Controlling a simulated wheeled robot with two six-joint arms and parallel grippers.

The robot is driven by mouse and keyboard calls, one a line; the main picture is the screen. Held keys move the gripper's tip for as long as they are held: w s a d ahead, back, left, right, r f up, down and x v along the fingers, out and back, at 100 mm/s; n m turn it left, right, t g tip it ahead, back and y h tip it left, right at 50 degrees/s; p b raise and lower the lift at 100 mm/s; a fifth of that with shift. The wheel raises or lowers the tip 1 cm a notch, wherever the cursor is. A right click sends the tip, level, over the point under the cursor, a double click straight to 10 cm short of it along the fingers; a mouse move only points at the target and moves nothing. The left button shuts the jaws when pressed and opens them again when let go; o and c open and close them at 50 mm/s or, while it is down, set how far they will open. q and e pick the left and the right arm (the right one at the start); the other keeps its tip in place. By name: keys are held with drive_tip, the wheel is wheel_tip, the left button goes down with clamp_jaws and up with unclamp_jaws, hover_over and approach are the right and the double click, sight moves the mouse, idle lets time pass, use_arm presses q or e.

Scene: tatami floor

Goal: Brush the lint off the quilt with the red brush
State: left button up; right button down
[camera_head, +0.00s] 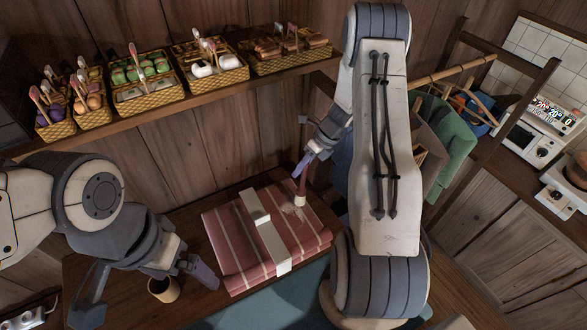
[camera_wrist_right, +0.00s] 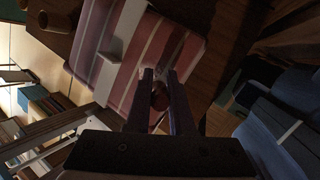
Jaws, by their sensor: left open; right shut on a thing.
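The folded quilt (camera_head: 228,262), pink-red with pale stripes and a white band (camera_head: 264,232) around it, lies on a wooden bench. My right gripper (camera_head: 306,163) is shut on the red brush (camera_head: 301,188), holding it upright with pale bristles down at the quilt's far right part. Whitish lint (camera_head: 292,212) lies on the quilt beside the bristles. In the right wrist view the brush (camera_wrist_right: 159,98) is between the fingers (camera_wrist_right: 160,75), over the quilt (camera_wrist_right: 122,75). Whether the bristles touch the cloth is unclear. My left gripper (camera_head: 148,295) is open and empty, left of the quilt.
A small tan cup (camera_head: 163,290) stands on the bench (camera_head: 185,225) by my left gripper. A wall shelf (camera_head: 200,93) with several filled baskets runs behind. Hanging clothes (camera_head: 447,135) and a counter with appliances (camera_head: 535,130) are at right.

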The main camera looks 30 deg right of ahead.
use_arm(q)
drive_tip(key=shift+d, duration=1.15)
use_arm(e)
drive_tip(key=w+d+r, duration=0.1)
drive_tip(key=d+r, duration=0.2)
drive_tip(key=r, duration=0.3)
drive_tip(key=shift+w+d+t, duration=0.15)
drive_tip(key=shift+d+t, duration=0.05)
drive_tip(key=shift+t, duration=0.2)
use_arm(q)
drive_tip(key=shift+d, duration=0.1)
use_arm(e)
drive_tip(key=shift+a, duration=0.15)
use_arm(q)
drive_tip(key=shift+s, duration=0.1)
use_arm(e)
wheel_tip(320, 180, up, 3)
drive_tip(key=shift+a+f, duration=0.15)
drive_tip(key=shift+f, duration=0.05)
drive_tip(key=shift+a, duration=0.1)
